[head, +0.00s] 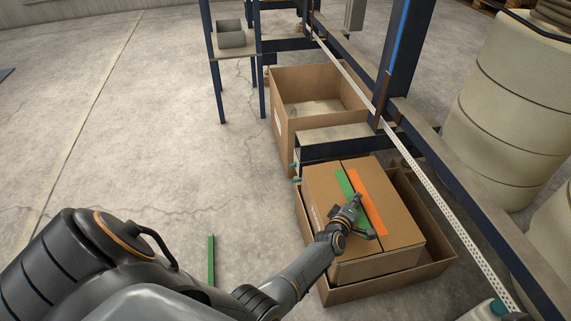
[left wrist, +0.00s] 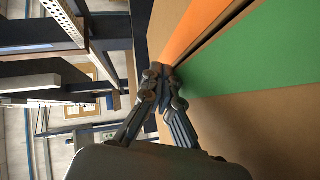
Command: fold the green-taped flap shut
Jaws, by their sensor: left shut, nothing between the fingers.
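A brown cardboard box (head: 398,231) has two top flaps, one with a green tape strip (head: 345,183) and one with an orange tape strip (head: 369,203). Both flaps lie nearly flat, side by side. In the left wrist view a dark narrow gap runs between the orange tape (left wrist: 190,28) and the green tape (left wrist: 240,62). My left gripper (head: 363,216) is shut and empty, over the box top and covering the near end of the green tape. In the left wrist view its fingertips (left wrist: 163,76) are by the flap seam; contact is unclear. My right gripper is out of view.
The box sits inside a larger open carton (head: 400,284). Another open carton (head: 284,118) stands behind it. A blue metal frame (head: 440,165) runs along the right, near beige drums (head: 505,110). A green strip (head: 211,262) shows at the left, where the floor is mostly clear.

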